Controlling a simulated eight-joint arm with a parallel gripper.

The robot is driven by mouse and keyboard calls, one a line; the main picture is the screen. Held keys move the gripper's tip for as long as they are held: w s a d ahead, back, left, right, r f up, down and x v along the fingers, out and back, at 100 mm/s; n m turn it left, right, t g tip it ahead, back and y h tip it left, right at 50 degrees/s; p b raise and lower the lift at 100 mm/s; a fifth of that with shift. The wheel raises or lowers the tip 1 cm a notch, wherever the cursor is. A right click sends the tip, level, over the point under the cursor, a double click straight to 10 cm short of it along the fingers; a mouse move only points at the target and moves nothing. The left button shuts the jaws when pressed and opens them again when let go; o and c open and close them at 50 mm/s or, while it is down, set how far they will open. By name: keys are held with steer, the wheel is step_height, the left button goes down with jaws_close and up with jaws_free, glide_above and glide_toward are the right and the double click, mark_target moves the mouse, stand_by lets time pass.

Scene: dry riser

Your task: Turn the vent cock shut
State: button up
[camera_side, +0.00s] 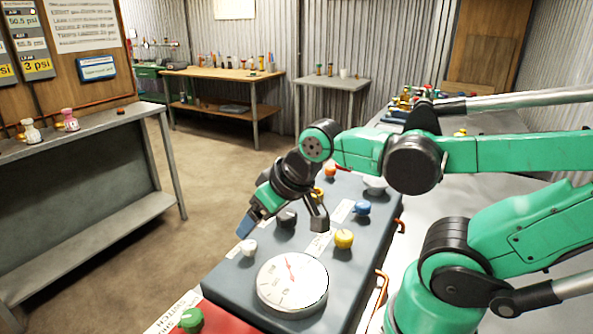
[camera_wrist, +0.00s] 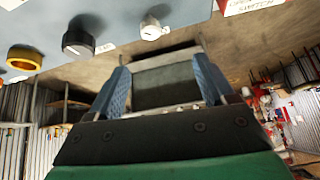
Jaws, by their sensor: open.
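A dark slate panel (camera_side: 225,282) carries several coloured knobs; I cannot tell from the labels which is the vent cock. A white knob (camera_side: 248,247) sits near the panel's left edge, with a black knob (camera_side: 287,217) beyond it. A yellow knob (camera_side: 344,239) and a blue knob (camera_side: 362,207) are on the right. My gripper (camera_side: 283,222) is open and empty, above the white and black knobs. In the wrist view, the white knob (camera_wrist: 151,30), black knob (camera_wrist: 78,42) and a yellow knob (camera_wrist: 24,58) lie beyond my open fingers (camera_wrist: 162,72).
A round gauge (camera_side: 292,283) stands at the panel's near end. A green knob (camera_side: 191,320) sits on a red surface below it. Copper pipe loops (camera_side: 380,288) run along the right edge. A grey bench (camera_side: 95,125) is at left, across open floor.

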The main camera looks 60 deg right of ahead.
steer(key=s+d+f+m+g+h, duration=0.1)
steer(key=s+d+m+g, duration=0.2)
steer(key=d+m, duration=0.35)
steer(key=m+g+y, duration=0.1)
steer(key=m+g, duration=0.2)
steer(key=m, duration=0.9)
glide_above(345, 234)
steer(key=shift+w+f, duration=0.15)
steer(key=shift+f, duration=0.2)
steer(key=shift+f+g, duration=0.15)
steer(key=shift+g, duration=0.15)
steer(key=shift+f, duration=2.6)
jaws_close()
